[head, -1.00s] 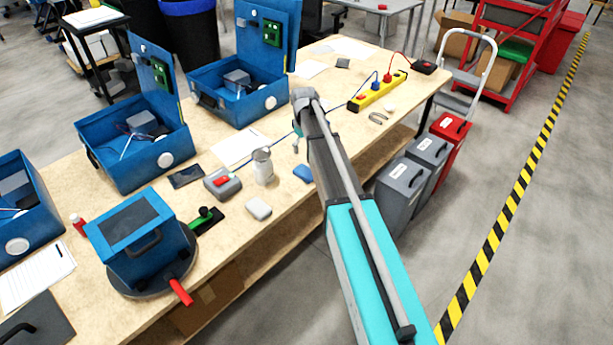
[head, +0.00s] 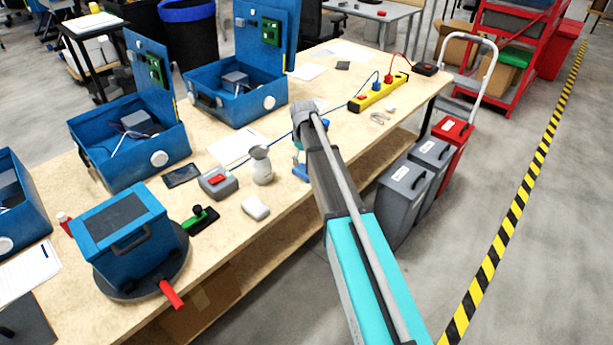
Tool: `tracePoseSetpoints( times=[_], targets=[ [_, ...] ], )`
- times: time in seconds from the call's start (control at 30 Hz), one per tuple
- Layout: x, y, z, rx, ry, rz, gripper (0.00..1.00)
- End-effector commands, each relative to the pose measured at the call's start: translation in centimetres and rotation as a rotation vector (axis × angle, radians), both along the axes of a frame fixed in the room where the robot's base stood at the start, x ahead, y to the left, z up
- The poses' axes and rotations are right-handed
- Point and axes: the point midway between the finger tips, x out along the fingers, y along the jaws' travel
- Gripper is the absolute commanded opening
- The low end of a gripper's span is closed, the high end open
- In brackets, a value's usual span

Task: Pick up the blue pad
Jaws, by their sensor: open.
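The blue pad (head: 300,173) lies on the wooden table near its front edge, in the middle of the head view. It is small and partly hidden behind my arm and gripper. My gripper (head: 299,160) hangs from the wrist just above the pad or right at it. Its fingers are small and mostly covered by my arm link, and I see nothing held in it. It is open. I cannot tell whether the fingers touch the pad.
A white pad (head: 256,208), a metal jar (head: 261,166) and a grey box with a red button (head: 217,182) stand left of the gripper. A yellow power strip (head: 378,92) lies behind. Open blue cases line the table's far side. Grey bins (head: 402,192) stand at the front.

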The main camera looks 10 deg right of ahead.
Motion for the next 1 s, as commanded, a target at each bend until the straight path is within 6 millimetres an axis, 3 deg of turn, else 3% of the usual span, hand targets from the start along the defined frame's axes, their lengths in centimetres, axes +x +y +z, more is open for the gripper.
tracePoseSetpoints(
  times=[0.53, 1.0],
  targets=[
    [0.0, 0.1, -0.5, 0.0, 0.0, 0.001, 1.0],
    [-0.3, -0.1, -3.8, 0.0, 0.0, 0.001, 1.0]
  ],
)
